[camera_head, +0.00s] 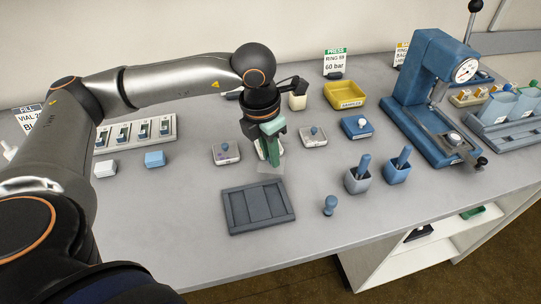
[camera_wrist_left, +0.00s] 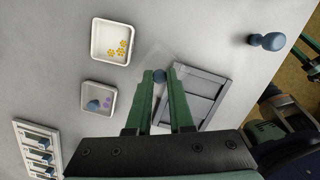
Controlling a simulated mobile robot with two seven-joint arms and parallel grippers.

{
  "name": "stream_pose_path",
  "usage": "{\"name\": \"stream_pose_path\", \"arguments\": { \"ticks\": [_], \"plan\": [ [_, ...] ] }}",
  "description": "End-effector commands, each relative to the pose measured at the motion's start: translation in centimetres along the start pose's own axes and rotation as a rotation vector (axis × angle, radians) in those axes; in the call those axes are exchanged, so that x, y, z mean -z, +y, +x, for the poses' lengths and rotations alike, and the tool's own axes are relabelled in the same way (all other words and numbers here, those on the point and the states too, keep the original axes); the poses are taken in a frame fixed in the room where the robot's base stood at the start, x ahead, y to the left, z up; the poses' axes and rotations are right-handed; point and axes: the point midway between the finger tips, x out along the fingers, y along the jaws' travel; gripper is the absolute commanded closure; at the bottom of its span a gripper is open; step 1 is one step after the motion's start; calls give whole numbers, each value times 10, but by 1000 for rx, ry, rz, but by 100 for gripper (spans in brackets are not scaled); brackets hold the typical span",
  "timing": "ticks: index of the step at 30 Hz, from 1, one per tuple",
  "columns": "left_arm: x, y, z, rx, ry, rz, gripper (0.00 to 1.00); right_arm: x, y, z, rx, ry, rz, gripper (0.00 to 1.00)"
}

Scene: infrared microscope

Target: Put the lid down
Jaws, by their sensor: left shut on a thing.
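My left gripper (camera_head: 265,158) is shut on a clear lid by its round blue knob (camera_wrist_left: 160,75). The clear lid (camera_head: 271,166) is faint and hangs over the counter, between the open white tray and the dark slotted tray (camera_head: 234,209). The open white tray (camera_wrist_left: 95,41) holds several yellow pieces; in the head view it is mostly hidden behind my gripper. A second white tray (camera_head: 218,158) with purple pieces and a blue knob stands to its left. The dark tray also shows in the left wrist view (camera_wrist_left: 222,75).
Another knobbed white tray (camera_head: 314,141) and a blue box (camera_head: 356,130) stand to the right. Two holders (camera_head: 357,183) with blue-handled tools, a small blue stamp (camera_head: 329,206) and a blue press (camera_head: 432,90) stand further right. The counter's front left area is clear.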

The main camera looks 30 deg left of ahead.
Motion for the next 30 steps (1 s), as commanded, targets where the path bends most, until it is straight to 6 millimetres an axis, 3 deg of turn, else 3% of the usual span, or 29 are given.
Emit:
{"name": "stream_pose_path", "arguments": {
  "ticks": [4,28,29,30],
  "plan": [
    [3,0,14,0,1,-1,100,2,0,-2,0,0,0,50],
    [4,-1,26,0,-2,0,100,-9,-1,8,3,-5,0,50],
    [4,-1,26,0,-2,0,77,-9,-1,7,4,-5,0,50],
    [4,-1,26,0,-2,0,72,-8,-1,7,4,-4,0,50]
  ]
}}
